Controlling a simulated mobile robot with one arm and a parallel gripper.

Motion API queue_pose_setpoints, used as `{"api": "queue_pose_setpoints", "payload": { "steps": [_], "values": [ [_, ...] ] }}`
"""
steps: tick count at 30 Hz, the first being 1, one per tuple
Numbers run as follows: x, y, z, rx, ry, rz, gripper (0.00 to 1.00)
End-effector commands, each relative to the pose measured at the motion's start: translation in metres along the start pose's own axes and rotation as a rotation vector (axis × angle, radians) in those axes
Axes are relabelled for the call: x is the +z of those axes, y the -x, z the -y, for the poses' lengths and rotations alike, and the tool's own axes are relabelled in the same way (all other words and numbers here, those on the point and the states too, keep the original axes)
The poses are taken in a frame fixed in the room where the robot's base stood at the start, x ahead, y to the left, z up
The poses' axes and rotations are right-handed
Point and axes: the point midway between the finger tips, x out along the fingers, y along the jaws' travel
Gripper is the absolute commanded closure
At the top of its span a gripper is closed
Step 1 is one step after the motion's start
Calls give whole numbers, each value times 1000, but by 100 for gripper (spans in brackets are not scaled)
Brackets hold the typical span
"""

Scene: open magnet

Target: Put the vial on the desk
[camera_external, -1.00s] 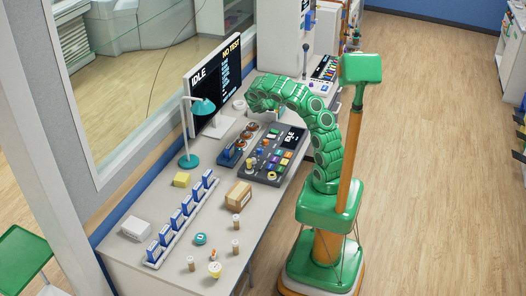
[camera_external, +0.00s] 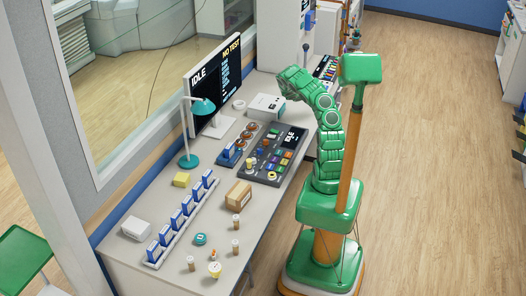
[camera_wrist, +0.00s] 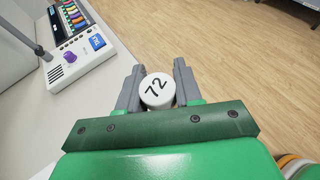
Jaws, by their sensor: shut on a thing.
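My gripper (camera_wrist: 157,84) is shut on a vial with a round white cap (camera_wrist: 157,91) marked 72. The cap faces the wrist camera and sits between the two grey fingers; the vial's body is hidden below it. In the external view my gripper (camera_external: 283,76) is at the end of the raised green arm, near the far end of the desk; the vial cannot be made out there. The pale desk (camera_external: 118,259) runs along the window wall. In the wrist view the desk (camera_wrist: 80,112) lies at left and wood floor shows beyond the vial.
A device with coloured slots and a purple knob (camera_wrist: 71,57) stands at left in the wrist view.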

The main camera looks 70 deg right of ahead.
Motion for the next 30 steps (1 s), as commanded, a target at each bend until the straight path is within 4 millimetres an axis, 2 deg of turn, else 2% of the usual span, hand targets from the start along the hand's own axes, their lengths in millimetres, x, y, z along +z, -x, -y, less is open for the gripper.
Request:
{"api": "queue_pose_setpoints", "payload": {
  "steps": [3, 7, 30],
  "values": [
    [3, -8, 4, -8, -3, 1, 96],
    [2, -15, -1, -9, -5, 0, 96],
    [-14, -77, -69, -12, -6, 1, 96]
  ]
}}
